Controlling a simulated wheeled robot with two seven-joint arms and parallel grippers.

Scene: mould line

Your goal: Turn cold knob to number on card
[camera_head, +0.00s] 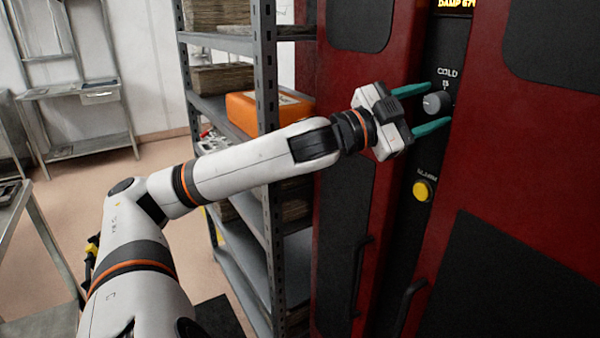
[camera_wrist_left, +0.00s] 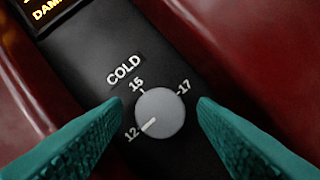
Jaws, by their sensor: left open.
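The cold knob (camera_head: 436,103) is a round grey dial on the black strip between two red cabinet panels, under the label COLD. In the left wrist view the cold knob (camera_wrist_left: 160,115) has marks 12, 15 and 17 around it, and its light pointer line aims lower left at 12. My left gripper (camera_head: 432,106) is open, its teal fingers on either side of the knob; in the wrist view the fingers (camera_wrist_left: 158,120) look apart from it. No card shows in either view. My right gripper is not in view.
A yellow button (camera_head: 423,190) sits below the knob on the strip. A lit amber display (camera_head: 456,4) is above it, partly cut off. Black door handles (camera_head: 408,305) stick out lower down. A grey shelf rack (camera_head: 268,130) with an orange case (camera_head: 262,110) stands left of the cabinet.

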